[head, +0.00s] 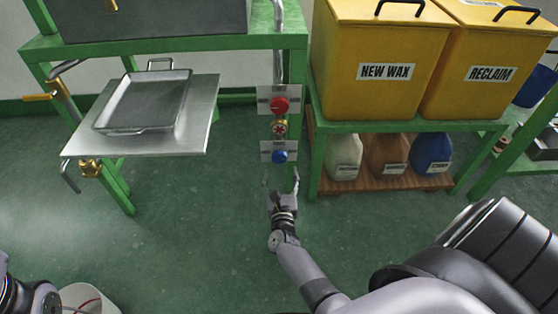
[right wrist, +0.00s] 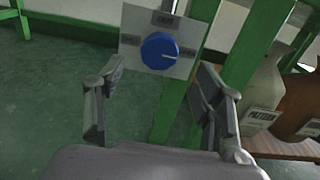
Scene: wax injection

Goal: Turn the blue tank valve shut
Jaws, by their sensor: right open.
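The blue tank valve (head: 280,156) is a round blue knob on a pale plate with small dark labels, low on the green frame in the head view. Above it are a red knob (head: 279,105) and a small red handle on brass (head: 279,127). In the right wrist view the blue valve (right wrist: 159,51) faces me, with a white mark pointing right. My right gripper (head: 282,182) is open and empty, just below and in front of the blue valve, apart from it. Its two fingers (right wrist: 160,105) spread to either side below the knob. My left gripper is not clearly seen.
A metal shelf (head: 190,140) with a tray (head: 125,128) juts out left of the valves. Yellow bins marked NEW WAX (head: 370,45) and RECLAIM (head: 490,50) stand right on a green rack, with jugs (head: 388,155) beneath. A green post (right wrist: 180,90) stands close behind the right finger.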

